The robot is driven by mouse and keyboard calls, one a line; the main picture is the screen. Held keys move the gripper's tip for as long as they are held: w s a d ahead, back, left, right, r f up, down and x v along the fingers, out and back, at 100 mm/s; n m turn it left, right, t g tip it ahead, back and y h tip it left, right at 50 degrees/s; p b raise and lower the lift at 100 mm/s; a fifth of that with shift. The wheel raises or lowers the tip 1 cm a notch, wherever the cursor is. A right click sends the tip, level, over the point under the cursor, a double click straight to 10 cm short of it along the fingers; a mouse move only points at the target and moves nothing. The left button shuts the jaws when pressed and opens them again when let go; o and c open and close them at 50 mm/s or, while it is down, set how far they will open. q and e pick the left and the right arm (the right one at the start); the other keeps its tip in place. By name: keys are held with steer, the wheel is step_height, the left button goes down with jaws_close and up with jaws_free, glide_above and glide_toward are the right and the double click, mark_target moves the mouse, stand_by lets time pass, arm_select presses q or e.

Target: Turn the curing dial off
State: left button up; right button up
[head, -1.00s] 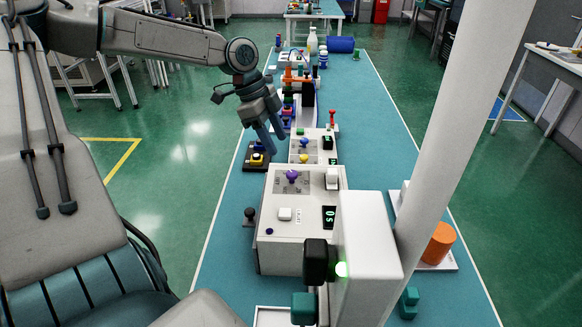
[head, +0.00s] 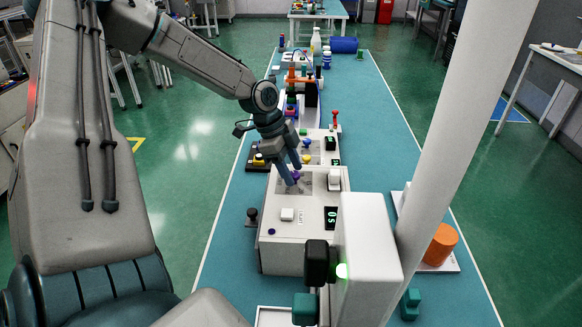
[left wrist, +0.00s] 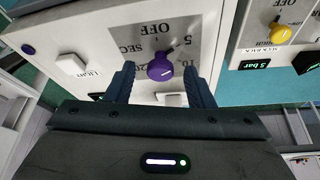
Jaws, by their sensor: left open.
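The curing dial is a purple knob (head: 296,176) on a white box (head: 285,252) whose green display (head: 331,217) seems to read 05. In the left wrist view, the purple knob (left wrist: 160,67) sits amid upside-down markings with OFF and SEC. Its pointer line seems to lean toward the 5, off the OFF label. My left gripper (head: 290,172) is open, reaching down at the dial. In the left wrist view, the fingers of my left gripper (left wrist: 159,78) stand on either side of the knob. I cannot tell whether they touch it.
A white square button (head: 287,214) and a white rocker switch (head: 334,179) share the box. Behind it stands a panel with a yellow knob (head: 305,158). An orange cylinder (head: 441,244) is at right.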

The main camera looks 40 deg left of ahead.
arm_select(q)
steer(key=c, duration=1)
arm_select(e)
steer(key=shift+w, duration=0.1)
arm_select(q)
steer(key=shift+n+b, duration=0.3)
steer(key=shift+n, duration=0.4)
steer(key=shift+s+n+t, duration=0.1)
steer(key=shift+n+t, duration=0.2)
steer(key=n+t+y+b, duration=0.1)
steer(key=n, duration=0.2)
steer(key=shift+d, duration=0.15)
steer(key=n+b, duration=0.1)
steer(key=n, duration=0.1)
steer(key=n+y+b, duration=0.1)
steer(key=shift+s+d+f+n+t+y, duration=0.1)
steer(key=shift+n+t+y, duration=0.2)
steer(key=shift+n+t, duration=0.1)
steer(key=n+y+b, duration=0.1)
steer(key=n+b, duration=0.1)
steer(key=n, duration=0.1)
steer(key=shift+d+b, duration=0.1)
steer(key=shift+b, duration=0.25)
arm_select(e)
steer(key=w+a+r, duration=0.2)
steer(key=w+r, duration=0.9)
steer(key=w, duration=0.3)
steer(key=shift+w+r+t, duration=0.3)
steer(key=shift+r, duration=0.05)
